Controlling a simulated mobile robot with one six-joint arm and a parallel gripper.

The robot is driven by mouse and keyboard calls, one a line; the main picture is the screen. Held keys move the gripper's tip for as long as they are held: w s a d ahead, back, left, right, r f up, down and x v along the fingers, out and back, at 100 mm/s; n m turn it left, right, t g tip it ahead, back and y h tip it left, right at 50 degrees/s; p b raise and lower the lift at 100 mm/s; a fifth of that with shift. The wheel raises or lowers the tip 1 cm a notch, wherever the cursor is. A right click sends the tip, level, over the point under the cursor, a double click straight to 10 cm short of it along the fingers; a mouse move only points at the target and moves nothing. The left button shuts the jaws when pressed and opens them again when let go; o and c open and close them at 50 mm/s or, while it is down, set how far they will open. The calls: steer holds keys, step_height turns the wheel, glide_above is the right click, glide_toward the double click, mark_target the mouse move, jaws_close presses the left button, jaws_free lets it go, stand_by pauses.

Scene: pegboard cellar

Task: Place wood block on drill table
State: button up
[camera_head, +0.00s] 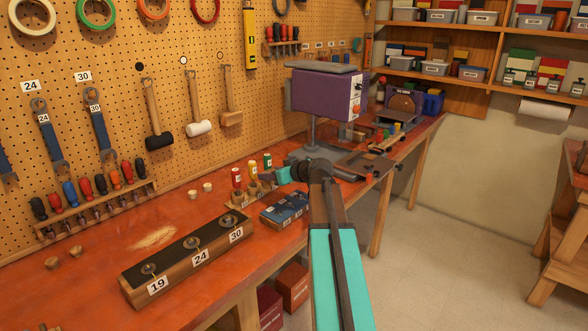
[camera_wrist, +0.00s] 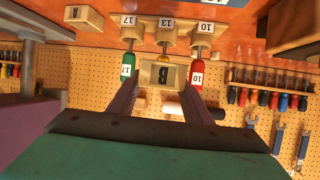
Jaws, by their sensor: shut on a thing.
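My gripper (camera_wrist: 162,84) is shut on a pale wood block marked B (camera_wrist: 163,76), seen between its fingers in the wrist view. In the head view my gripper (camera_head: 286,175) is just in front of the drill press, and the held block cannot be made out there. The drill press has a purple head (camera_head: 318,93) on a grey column, with a grey foot on the orange bench. Another wood block marked A (camera_wrist: 84,17) stands apart from my gripper in the wrist view.
Red, yellow and green numbered screwdrivers stand in wooden holders (camera_head: 240,199) close to my gripper. A long block with numbers 19, 24 and 30 (camera_head: 190,267) is nearer.

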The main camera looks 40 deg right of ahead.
steer(key=a+r+p, duration=0.3)
steer(key=a+r, duration=0.1)
steer(key=a, duration=0.7)
steer(key=w+a+r+h+p, duration=0.1)
steer(key=a+r+p, duration=0.2)
steer(key=a, duration=0.9)
steer(key=w+a+r+m+p, duration=0.1)
steer(key=a+r+p, duration=0.2)
steer(key=a+r, duration=0.3)
steer(key=a, duration=0.5)
steer(key=shift+a, duration=0.25)
